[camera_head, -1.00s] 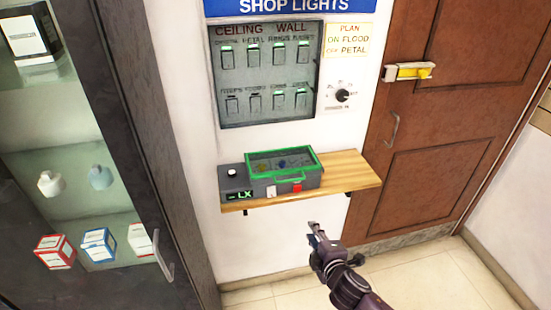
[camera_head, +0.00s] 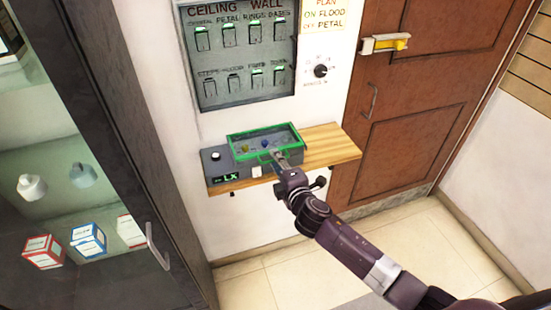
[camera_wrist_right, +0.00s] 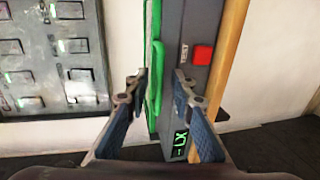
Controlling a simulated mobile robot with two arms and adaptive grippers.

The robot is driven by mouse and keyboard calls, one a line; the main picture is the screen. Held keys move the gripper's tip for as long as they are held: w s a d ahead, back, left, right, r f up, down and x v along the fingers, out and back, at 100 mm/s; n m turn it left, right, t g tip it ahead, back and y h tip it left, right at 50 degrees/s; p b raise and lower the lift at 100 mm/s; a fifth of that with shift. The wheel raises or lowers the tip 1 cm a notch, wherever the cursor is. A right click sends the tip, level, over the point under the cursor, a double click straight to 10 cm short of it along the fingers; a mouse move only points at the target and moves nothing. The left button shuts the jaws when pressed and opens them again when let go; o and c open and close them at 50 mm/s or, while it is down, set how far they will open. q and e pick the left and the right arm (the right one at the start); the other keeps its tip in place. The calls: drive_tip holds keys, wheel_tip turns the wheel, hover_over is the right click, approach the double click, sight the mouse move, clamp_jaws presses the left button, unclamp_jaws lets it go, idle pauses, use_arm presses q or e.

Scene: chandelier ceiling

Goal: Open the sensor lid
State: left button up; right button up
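The sensor box (camera_head: 222,173) is grey, with a lit "LX" display, and sits on a wooden shelf. Its lid (camera_head: 243,136) has a green frame and a clear pane, and appears closed, with small coloured things under it. My right gripper (camera_head: 276,156) is at the box's front edge and hides part of it. In the right wrist view, my right gripper (camera_wrist_right: 160,82) is open. Its fingertips stand on either side of the green handle (camera_wrist_right: 158,70) along the lid's edge; I cannot tell whether they touch it. A red button (camera_wrist_right: 203,54) shows on the box front. My left gripper is not in view.
The wooden shelf (camera_head: 335,147) has free room right of the box. A switch panel (camera_head: 240,60) and a dial (camera_head: 320,71) are on the wall above. A brown door (camera_head: 420,110) stands right. A glass cabinet (camera_head: 100,80) stands left.

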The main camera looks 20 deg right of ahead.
drive_tip(key=shift+w, duration=0.3)
clamp_jaws()
idle(0.3)
